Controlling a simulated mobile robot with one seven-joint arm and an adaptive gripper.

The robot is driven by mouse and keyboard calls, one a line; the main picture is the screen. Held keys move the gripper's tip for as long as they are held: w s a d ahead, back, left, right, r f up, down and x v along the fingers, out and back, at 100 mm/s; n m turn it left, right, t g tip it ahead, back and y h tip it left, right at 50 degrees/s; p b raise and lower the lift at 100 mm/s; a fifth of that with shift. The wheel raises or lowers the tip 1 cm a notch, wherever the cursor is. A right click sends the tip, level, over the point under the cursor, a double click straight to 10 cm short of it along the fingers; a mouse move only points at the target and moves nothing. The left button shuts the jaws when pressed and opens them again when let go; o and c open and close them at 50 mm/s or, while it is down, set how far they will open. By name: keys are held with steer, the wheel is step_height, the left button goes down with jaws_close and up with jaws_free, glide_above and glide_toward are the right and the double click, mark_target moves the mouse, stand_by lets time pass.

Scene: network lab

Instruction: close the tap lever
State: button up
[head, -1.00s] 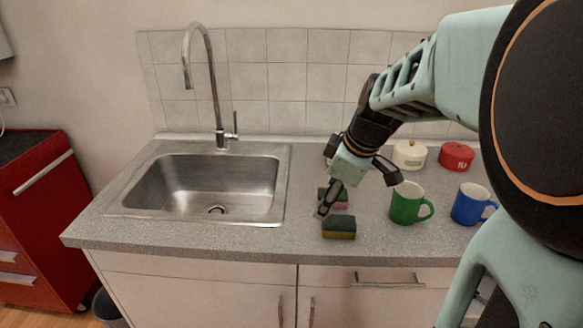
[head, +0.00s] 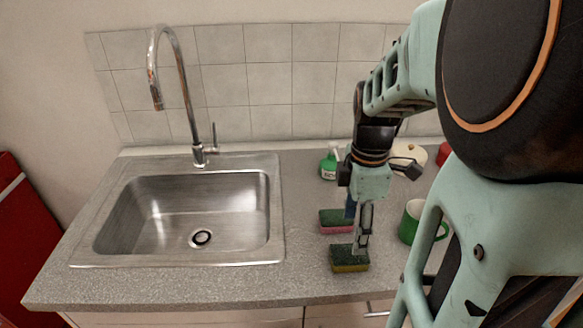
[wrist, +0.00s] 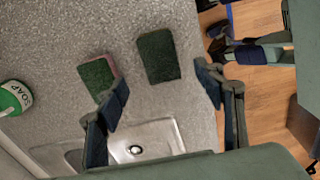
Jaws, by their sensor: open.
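The chrome tap (head: 180,85) rises behind the sink in the head view, its curved spout pointing down over the basin. The tap lever (head: 214,137) is a thin rod standing nearly upright at the right of the tap's base. My gripper (head: 357,230) is to the right of the sink, low over the counter by two sponges, well away from the lever. In the wrist view my gripper (wrist: 161,92) has its fingers spread with nothing between them. The tap and lever do not show in the wrist view.
A green-and-pink sponge (head: 336,221) and a green-and-yellow sponge (head: 349,259) lie near my fingers. A soap bottle (head: 329,164) stands behind them, a green mug (head: 411,222) to the right. The sink (head: 185,215) is empty. The counter between sink and sponges is clear.

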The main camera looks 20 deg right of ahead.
mark_target(350, 253)
step_height(350, 253, down, 5)
steer(key=shift+s, duration=0.1)
step_height(350, 253, down, 4)
steer(key=shift+d+f, duration=0.1)
steer(key=shift+f, duration=0.1)
steer(key=shift+c, duration=0.3)
steer(key=c, duration=0.8)
steer(key=shift+r, duration=0.15)
